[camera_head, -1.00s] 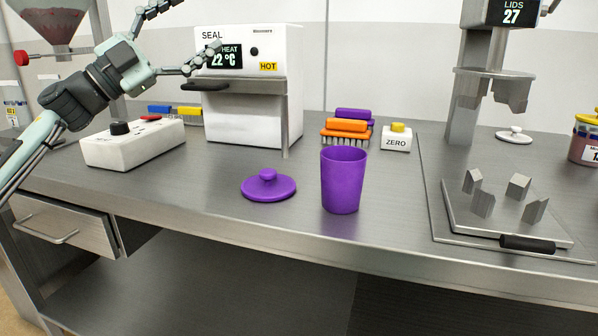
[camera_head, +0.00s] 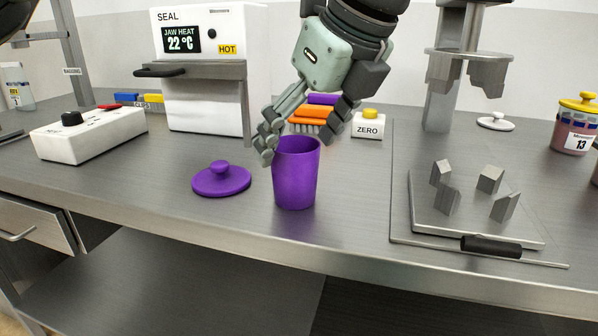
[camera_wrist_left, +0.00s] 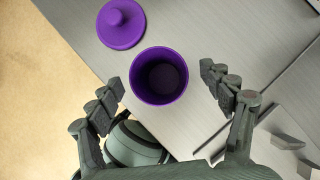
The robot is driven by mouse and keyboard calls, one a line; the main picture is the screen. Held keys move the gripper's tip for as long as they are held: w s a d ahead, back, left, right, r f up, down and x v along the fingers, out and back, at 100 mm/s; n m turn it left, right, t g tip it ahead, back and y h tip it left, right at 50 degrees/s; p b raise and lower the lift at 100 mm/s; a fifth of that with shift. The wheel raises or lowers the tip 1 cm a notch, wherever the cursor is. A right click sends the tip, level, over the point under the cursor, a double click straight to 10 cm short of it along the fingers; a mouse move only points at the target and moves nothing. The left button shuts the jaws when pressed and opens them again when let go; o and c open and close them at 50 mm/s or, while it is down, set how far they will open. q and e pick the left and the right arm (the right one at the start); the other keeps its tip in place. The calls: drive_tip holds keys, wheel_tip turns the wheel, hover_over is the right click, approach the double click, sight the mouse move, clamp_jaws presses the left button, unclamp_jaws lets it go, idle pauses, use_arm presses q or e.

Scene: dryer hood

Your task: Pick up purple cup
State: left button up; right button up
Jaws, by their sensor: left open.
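The purple cup (camera_head: 296,178) stands upright and open-topped on the steel counter, near its front edge. In the left wrist view the cup (camera_wrist_left: 159,76) shows from above, empty inside. My left gripper (camera_head: 303,143) is open above the cup, its fingers spread to either side of the rim. In the wrist view the left gripper's fingertips (camera_wrist_left: 163,78) flank the cup with gaps on both sides. The purple lid (camera_head: 221,180) with a knob lies flat on the counter to the left of the cup. My right gripper is not in view.
The sealing machine (camera_head: 205,75) stands behind the lid. A white control box (camera_head: 90,133) is at left. The ZERO button box (camera_head: 368,125) and orange and purple brushes (camera_head: 307,115) are behind the cup. A metal plate with upright blocks (camera_head: 475,215) lies at right.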

use_arm(q)
drive_tip(key=x, duration=0.6)
drive_tip(key=shift+s+a, duration=0.1)
drive_tip(key=c, duration=1.3)
